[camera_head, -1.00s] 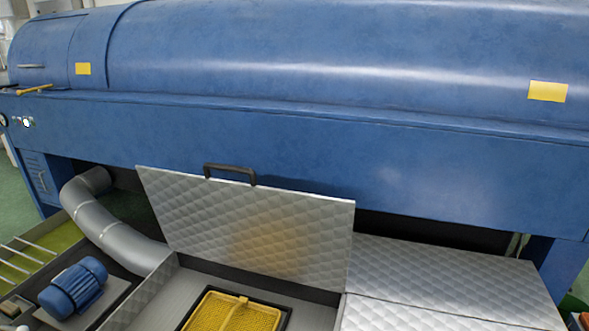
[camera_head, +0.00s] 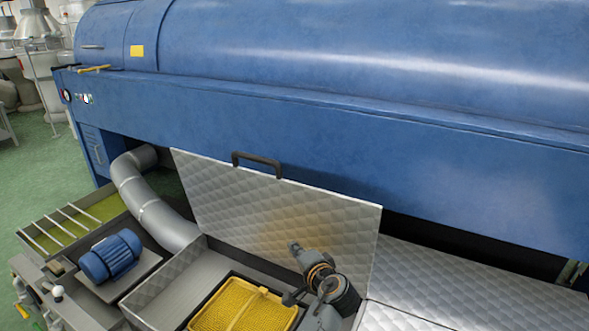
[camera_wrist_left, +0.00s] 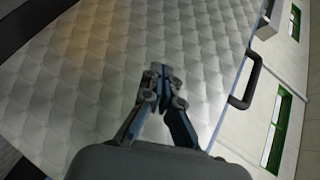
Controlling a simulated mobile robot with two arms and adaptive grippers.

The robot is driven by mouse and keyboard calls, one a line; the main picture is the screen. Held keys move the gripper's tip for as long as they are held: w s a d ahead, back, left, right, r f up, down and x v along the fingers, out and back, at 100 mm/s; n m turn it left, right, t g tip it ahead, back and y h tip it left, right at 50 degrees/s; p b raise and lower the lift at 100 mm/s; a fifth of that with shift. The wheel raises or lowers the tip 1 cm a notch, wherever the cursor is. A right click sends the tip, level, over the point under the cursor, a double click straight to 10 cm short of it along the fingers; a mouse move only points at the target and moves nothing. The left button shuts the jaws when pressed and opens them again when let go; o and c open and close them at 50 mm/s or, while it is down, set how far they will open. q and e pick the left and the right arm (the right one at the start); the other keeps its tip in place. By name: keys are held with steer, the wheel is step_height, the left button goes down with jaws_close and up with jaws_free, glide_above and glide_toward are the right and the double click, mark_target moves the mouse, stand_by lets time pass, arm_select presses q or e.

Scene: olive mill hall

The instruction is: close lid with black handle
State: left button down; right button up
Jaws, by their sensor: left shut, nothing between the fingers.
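The lid (camera_head: 255,215) is a quilted silvery metal plate. It stands raised and tilted back at the rear of an open metal box, with its black handle (camera_head: 256,163) on the top edge. My left gripper (camera_head: 293,247) is in front of the lid's inner face, right of and below the handle; it is shut and empty. In the left wrist view the gripper (camera_wrist_left: 162,82) lies over the lid's quilted face (camera_wrist_left: 85,55), with the black handle (camera_wrist_left: 245,90) to its right. I cannot tell whether the fingertips touch the lid. My right gripper is in neither view.
The open box below holds a yellow mesh tray (camera_head: 243,306). A blue motor (camera_head: 110,257) and a grey pipe (camera_head: 150,205) are at the left. A large blue machine (camera_head: 330,115) rises behind the lid. A flat quilted cover (camera_head: 450,285) lies at the right.

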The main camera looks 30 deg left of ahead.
mark_target(309, 187)
arm_select(q)
steer(key=w+r+y, duration=0.1)
steer(key=w+r, duration=0.1)
steer(key=r, duration=0.3)
steer(key=w+r+y, duration=0.2)
steer(key=r, duration=0.3)
steer(key=w+r+y, duration=0.1)
steer(key=w+r, duration=0.1)
steer(key=r, duration=0.3)
steer(key=shift+d+r+y, duration=0.2)
steer(key=shift+r+y, duration=0.1)
steer(key=shift+a+r, duration=0.25)
steer(key=shift+r, duration=0.05)
steer(key=p+x, duration=0.2)
steer(key=x, duration=0.7)
steer(key=shift+w+a+f, duration=0.1)
steer(key=shift+a, duration=0.15)
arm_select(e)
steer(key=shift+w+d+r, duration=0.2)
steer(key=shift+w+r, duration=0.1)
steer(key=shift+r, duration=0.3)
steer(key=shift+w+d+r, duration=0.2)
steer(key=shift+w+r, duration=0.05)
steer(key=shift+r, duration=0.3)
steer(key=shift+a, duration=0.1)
